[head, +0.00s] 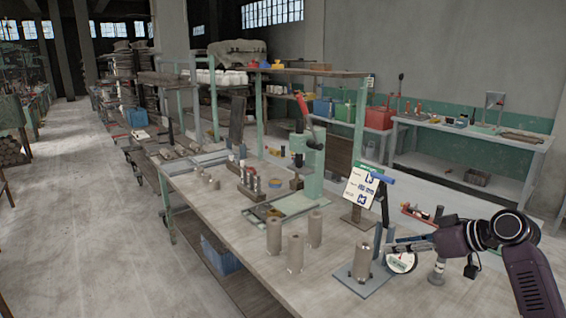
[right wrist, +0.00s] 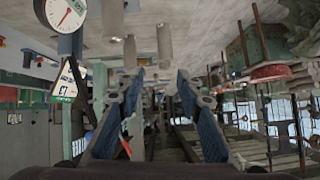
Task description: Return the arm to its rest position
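My right arm comes in from the right in the head view, with its gripper (head: 390,246) above the right part of the workbench (head: 235,228), by the dial gauge (head: 401,263). In the right wrist view, the right gripper's (right wrist: 158,82) two blue-padded fingers stand apart with nothing between them. Several brown clay cylinders stand on the bench; one cylinder (head: 274,235) is left of the gripper. Another cylinder (head: 362,259) stands upright on the gauge's grey base plate (head: 352,283). My left gripper is not in view.
A sign card (head: 360,187) on a stand is just behind the right gripper. A green press (head: 306,165) with a red handle stands farther back. A side bench (head: 470,130) runs along the wall. The floor aisle (head: 85,200) at left is clear.

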